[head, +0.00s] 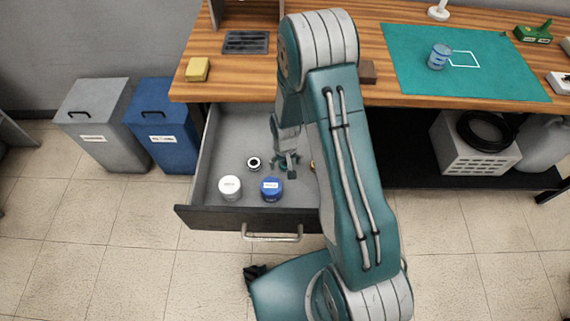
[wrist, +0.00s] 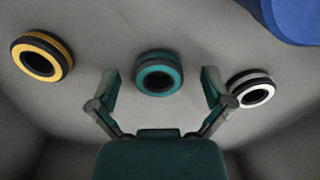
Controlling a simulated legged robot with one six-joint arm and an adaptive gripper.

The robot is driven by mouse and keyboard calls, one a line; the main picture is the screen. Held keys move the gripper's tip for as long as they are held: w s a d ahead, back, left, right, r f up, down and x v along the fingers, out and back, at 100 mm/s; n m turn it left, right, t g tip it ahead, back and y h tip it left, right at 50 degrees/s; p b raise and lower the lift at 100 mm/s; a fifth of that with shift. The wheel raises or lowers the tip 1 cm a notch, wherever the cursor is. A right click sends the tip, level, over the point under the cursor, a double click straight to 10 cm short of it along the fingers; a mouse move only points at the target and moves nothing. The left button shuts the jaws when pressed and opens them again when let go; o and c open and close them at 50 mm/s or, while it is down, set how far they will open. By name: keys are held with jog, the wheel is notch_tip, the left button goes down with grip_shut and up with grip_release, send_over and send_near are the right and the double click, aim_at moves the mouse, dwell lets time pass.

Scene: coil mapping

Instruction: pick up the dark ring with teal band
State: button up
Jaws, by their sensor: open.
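The dark ring with teal band (wrist: 158,73) lies on the drawer floor in the wrist view, its hole facing up. My gripper (wrist: 160,90) is open and empty above the drawer floor, its two fingers to the left and right of the ring, apart from it. In the head view my gripper (head: 288,172) reaches down into the open drawer (head: 228,130); I cannot make out the teal-banded ring there, near my gripper and arm.
A ring with a white band (wrist: 251,89) lies right of the gripper and a ring with a yellow band (wrist: 42,57) lies left. A white jar (head: 230,188) and a blue jar (head: 271,189) stand near the drawer front.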

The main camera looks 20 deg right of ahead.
jog(key=c, duration=1.2)
jog(key=shift+c, duration=0.2)
